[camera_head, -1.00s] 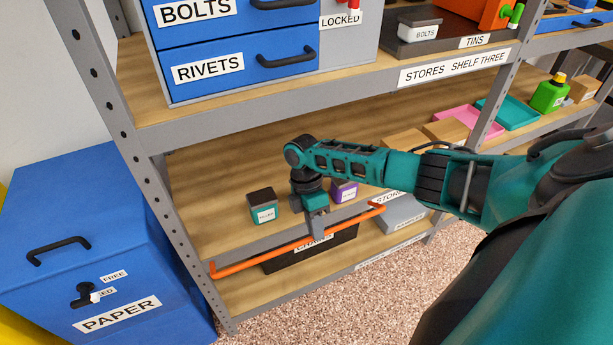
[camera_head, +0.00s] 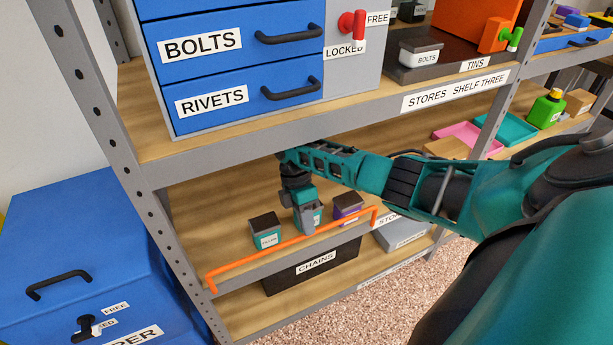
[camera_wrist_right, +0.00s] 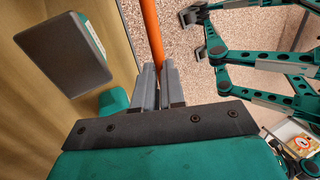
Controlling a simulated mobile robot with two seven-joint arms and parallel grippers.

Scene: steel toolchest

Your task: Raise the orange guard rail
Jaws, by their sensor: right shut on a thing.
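The orange guard rail (camera_head: 270,250) runs along the front of the lower shelf, with bent ends at left and right. Its bar stands above the shelf's grey front edge. My right gripper (camera_head: 309,229) comes down over the rail near its middle and is shut on it. In the right wrist view the orange bar (camera_wrist_right: 151,35) runs down between the two grey fingers (camera_wrist_right: 158,83) of that gripper. My left gripper is not in view.
Behind the rail stand a teal tin (camera_head: 265,231) with a dark lid and a purple one (camera_head: 347,206); another teal one is partly hidden by my gripper. The upper shelf edge (camera_head: 330,117) passes above my forearm. A CHAINS bin (camera_head: 305,268) sits below.

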